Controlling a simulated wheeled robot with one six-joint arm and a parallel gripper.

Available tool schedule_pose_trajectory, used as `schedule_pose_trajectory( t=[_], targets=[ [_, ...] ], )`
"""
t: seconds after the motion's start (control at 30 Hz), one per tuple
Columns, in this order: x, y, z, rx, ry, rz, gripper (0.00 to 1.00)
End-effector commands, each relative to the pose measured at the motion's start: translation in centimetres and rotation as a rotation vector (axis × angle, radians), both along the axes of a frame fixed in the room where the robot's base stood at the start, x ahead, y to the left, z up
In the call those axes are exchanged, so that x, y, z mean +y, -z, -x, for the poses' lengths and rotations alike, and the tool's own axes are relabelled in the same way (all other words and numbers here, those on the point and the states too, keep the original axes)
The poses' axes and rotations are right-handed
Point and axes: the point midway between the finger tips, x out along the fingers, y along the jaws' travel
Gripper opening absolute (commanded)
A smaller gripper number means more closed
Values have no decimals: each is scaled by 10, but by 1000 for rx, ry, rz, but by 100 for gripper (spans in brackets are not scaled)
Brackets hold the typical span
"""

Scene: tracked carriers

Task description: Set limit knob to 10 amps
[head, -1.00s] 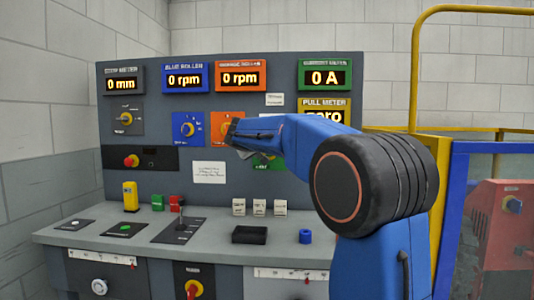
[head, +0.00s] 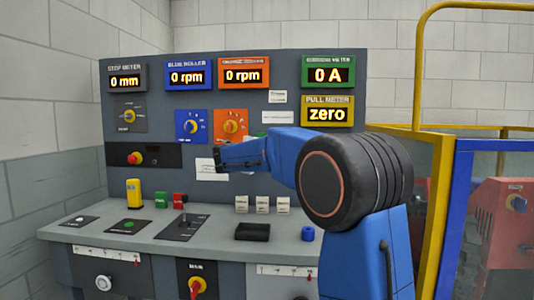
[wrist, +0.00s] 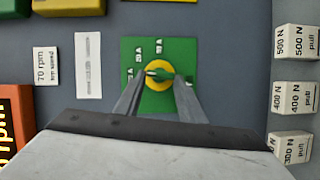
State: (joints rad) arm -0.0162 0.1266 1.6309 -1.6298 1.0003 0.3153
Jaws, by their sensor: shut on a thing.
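The limit knob (wrist: 159,74) is a round yellow dial with a narrow grip bar across it, on a green plate (wrist: 151,103) in the wrist view. Small white amp marks stand on the plate, too blurred to read surely. The bar's tip points toward the left of the wrist view. My gripper (wrist: 165,76) is shut on the limit knob, with one finger on each side of the bar. The green-framed current meter (head: 328,75) reads 0 A.
The blue roller knob (head: 192,126) and orange roller knob (head: 231,126) are above my wrist. White pull blocks (head: 262,205), a black tray (head: 252,232) and a blue ring (head: 308,234) sit on the desk below. A yellow-framed guard (head: 425,190) is at the right.

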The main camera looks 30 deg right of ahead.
Motion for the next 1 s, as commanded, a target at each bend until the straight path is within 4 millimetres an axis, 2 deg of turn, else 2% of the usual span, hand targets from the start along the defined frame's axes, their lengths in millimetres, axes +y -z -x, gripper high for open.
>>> schedule_pose_trajectory(
  t=[0.3,0.83,0.87,0.9,0.93,1.0],
  targets=[
    [0,4,0,66,0,95,14],
    [0,4,0,79,0,112,14],
    [0,4,0,79,0,112,41],
    [0,4,0,78,0,112,50],
    [0,4,0,78,0,112,55],
    [0,4,0,78,0,112,55]
  ],
)
